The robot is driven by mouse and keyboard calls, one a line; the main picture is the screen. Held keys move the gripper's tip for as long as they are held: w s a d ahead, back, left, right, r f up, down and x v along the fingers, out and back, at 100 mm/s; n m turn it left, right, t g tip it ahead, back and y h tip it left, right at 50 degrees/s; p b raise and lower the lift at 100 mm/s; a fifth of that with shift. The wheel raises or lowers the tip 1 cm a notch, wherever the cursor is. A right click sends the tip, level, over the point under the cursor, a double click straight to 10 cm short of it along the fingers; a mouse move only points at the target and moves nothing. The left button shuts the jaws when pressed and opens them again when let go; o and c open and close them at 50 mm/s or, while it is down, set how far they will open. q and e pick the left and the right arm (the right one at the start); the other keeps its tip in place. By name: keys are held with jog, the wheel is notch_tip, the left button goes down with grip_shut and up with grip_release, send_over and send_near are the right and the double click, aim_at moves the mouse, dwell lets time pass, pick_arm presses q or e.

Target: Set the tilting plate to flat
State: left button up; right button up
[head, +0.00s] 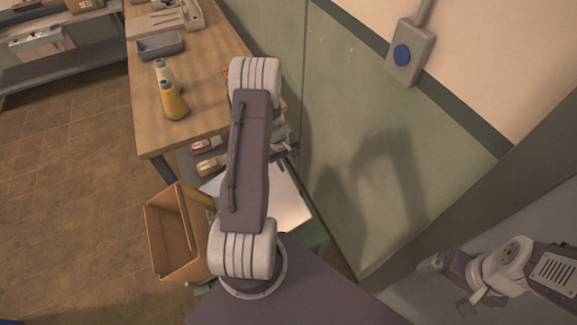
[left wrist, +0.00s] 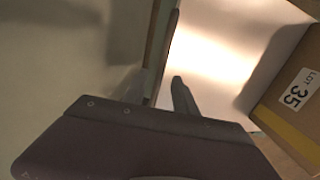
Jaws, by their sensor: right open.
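A pale, bright plate (head: 290,205) lies low between the workbench and the wall, partly hidden behind my left arm. I take it for the tilting plate, but its tilt cannot be told. It also shows in the left wrist view (left wrist: 215,45), with a dark strip along its left edge. My left gripper (left wrist: 165,92) reaches toward that edge. One dark finger stands out; the other is dim against the background. Contact and grip are unclear. The head view mostly hides this gripper behind the arm. My right gripper (head: 482,299) is open at the lower right, far from the plate.
A cardboard box (head: 168,235) stands left of the plate; a box labelled LOT 35 (left wrist: 290,90) is close to my left gripper. The wooden workbench (head: 200,95) holds yellow bottles (head: 173,103) and a grey tray (head: 160,46). The green wall (head: 345,150) bounds the right side.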

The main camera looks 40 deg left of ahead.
pick_arm(q)
jog(key=x, duration=0.2)
jog(key=shift+f, duration=0.3)
grip_shut()
dwell(1.2)
